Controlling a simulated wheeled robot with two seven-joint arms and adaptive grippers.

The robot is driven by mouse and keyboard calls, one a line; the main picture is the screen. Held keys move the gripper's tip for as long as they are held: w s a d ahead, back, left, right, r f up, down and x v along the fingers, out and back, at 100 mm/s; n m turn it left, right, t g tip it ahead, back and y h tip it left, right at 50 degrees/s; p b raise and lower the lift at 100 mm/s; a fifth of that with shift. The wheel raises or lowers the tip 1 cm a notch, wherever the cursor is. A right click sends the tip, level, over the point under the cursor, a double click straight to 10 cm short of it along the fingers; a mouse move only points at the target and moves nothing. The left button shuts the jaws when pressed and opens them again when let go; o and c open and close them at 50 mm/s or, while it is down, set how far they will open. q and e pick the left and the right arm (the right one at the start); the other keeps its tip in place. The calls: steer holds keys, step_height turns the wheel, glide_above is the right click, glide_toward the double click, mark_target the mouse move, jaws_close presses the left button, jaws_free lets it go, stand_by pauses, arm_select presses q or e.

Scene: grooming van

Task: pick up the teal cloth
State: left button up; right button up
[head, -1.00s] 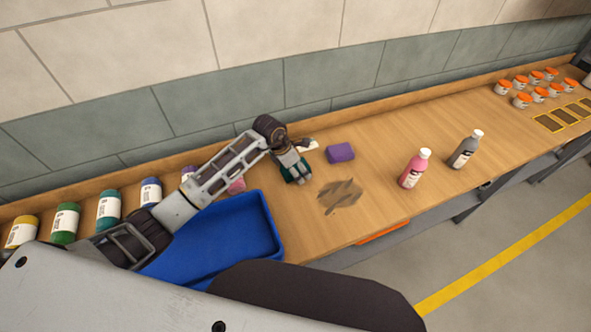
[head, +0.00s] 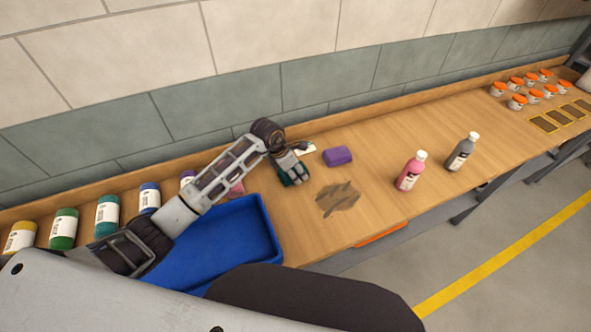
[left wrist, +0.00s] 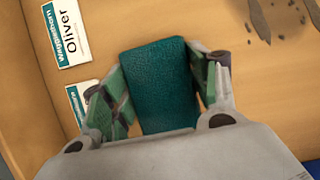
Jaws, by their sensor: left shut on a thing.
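The teal cloth (left wrist: 160,85) is a folded, textured block between the two fingers of my left gripper (left wrist: 165,95) in the left wrist view. The gripper is shut on it, with a finger against each side. In the head view my left gripper (head: 293,176) is low over the wooden counter, and only a little of the teal cloth (head: 287,180) shows beneath it. I cannot tell whether the cloth touches the counter. My right gripper is not in view.
A brown smear (head: 338,197) and a purple block (head: 337,156) are right of the gripper. A blue tray (head: 278,240) is in front to the left. Pink (head: 411,171) and grey (head: 463,152) bottles stand further right. Name cards (left wrist: 66,33) lie beside the gripper.

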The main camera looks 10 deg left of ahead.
arm_select(q)
step_height(320, 180, up, 10)
steer(key=shift+r+b, duration=0.1)
steer(key=shift+b, duration=0.9)
steer(key=o, duration=0.3)
steer(key=shift+c, duration=1.2)
steer(key=shift+f, duration=0.2)
